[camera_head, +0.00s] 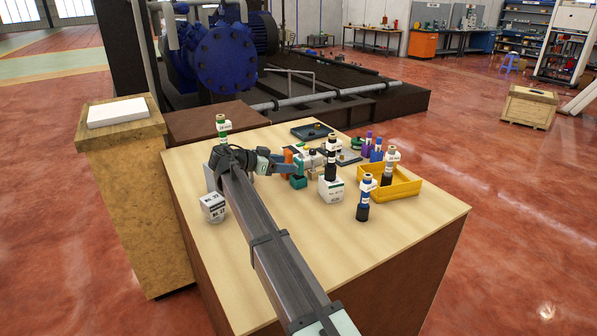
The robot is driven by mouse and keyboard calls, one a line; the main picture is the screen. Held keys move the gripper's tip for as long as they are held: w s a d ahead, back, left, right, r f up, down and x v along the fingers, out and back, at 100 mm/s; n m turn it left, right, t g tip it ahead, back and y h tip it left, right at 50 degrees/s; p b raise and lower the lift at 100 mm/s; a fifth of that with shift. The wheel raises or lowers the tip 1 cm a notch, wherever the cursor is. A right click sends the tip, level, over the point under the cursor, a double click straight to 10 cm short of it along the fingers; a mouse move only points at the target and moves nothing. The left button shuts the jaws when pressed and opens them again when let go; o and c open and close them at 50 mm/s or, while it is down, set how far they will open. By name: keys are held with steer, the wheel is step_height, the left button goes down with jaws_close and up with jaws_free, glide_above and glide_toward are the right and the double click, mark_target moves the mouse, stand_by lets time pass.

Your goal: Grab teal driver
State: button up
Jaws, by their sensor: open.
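My gripper (291,168) is over the middle of the wooden table, at the end of my arm, with its jaws open. Just beyond its fingertips is a small teal piece (298,181) beside white parts. It may be the teal driver, but it is too small and too partly covered to tell its shape. The gripper is right next to it in the picture; I cannot tell whether they touch. An orange upright piece (288,156) stands close behind the fingers.
A white box (331,190) bears a dark bottle (331,169). A blue-black bottle (363,203) stands in front of a yellow bin (404,188). A white cube (213,207) is at left, and a dark tray (312,131) at the back. The front right tabletop is clear.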

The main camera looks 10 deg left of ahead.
mark_target(299, 165)
steer(key=shift+x, duration=3.55)
steer(key=shift+w+a, duration=0.1)
steer(key=shift+a, duration=0.05)
steer(key=shift+c, duration=0.3)
steer(key=c, duration=0.8)
